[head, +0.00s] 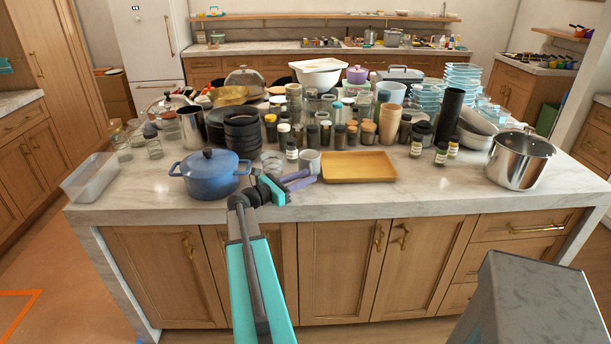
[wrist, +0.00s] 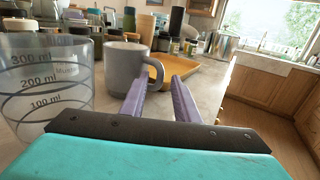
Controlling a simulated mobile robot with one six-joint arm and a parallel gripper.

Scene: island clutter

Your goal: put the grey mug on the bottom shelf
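The grey mug (head: 308,163) stands upright on the island counter, near the front edge. In the wrist view the mug (wrist: 122,68) is just ahead, its handle on the right side. My gripper (head: 311,176) is low over the counter beside the mug. In the wrist view the purple fingers of my gripper (wrist: 160,78) are apart, with the handle near the gap between their tips. I cannot tell whether they touch it. A long wooden wall shelf (head: 300,18) and a short shelf (head: 560,35) are in view; I cannot tell which is the bottom shelf.
A clear measuring cup (wrist: 45,85) is close on the left of my gripper. A blue pot (head: 210,175) stands left of my gripper, and a yellow tray (head: 358,167) lies right of the mug. Jars and bottles crowd behind. The counter's front strip (head: 400,198) is clear.

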